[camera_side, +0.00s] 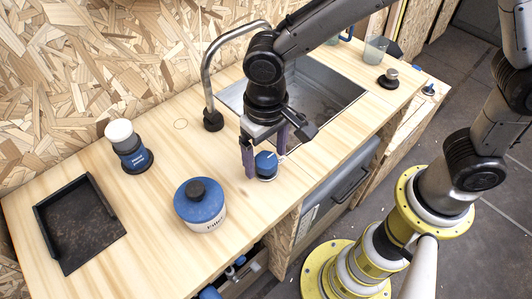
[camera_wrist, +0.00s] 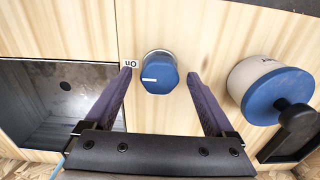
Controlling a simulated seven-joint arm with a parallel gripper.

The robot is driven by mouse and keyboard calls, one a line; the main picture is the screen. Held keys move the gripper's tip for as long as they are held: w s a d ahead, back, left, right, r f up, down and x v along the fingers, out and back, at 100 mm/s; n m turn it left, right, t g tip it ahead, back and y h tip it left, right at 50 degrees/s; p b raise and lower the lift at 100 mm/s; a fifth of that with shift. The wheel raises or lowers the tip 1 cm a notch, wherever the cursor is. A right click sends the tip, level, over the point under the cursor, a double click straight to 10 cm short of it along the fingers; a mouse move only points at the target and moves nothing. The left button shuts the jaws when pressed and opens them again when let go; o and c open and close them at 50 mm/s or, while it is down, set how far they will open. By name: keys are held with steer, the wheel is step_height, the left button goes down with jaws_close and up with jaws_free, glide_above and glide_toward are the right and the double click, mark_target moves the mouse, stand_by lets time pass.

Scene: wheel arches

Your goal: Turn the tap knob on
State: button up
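The blue tap knob (camera_side: 265,165) stands on the wooden worktop in front of the sink. In the wrist view the knob (camera_wrist: 159,73) has a white mark on its top pointing left, and a small "On" label (camera_wrist: 130,64) lies just left of it. My gripper (camera_side: 265,160) is lowered at the knob with its purple fingers apart. In the wrist view the fingers (camera_wrist: 160,73) stand on either side of the knob, with a visible gap on both sides. The bent metal tap (camera_side: 208,75) rises at the sink's back left corner.
A blue-lidded pot (camera_side: 200,207) stands left of the knob and near it. A white-topped dark container (camera_side: 128,145) and a black tray (camera_side: 78,232) are further left. The metal sink (camera_side: 318,97) is right of the knob. A black-knobbed object (camera_side: 389,78) sits right of the sink.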

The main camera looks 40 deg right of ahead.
mark_target(266, 159)
step_height(266, 159, up, 14)
stand_by(0.7)
steer(key=shift+f, duration=0.1)
steer(key=s+d+r+m+t, duration=0.1)
steer(key=d+r+m, duration=0.15)
steer(key=d, duration=0.45)
steer(key=s+d+r+m+t, duration=0.1)
steer(key=d+r, duration=0.3)
steer(key=d, duration=0.3)
steer(key=s+d+f+n+t, duration=0.3)
steer(key=s+d+f, duration=0.3)
steer(key=s+d, duration=0.3)
steer(key=shift+s+f+n+t, duration=0.3)
steer(key=shift+s+f+n, duration=0.1)
steer(key=shift+s, duration=0.4)
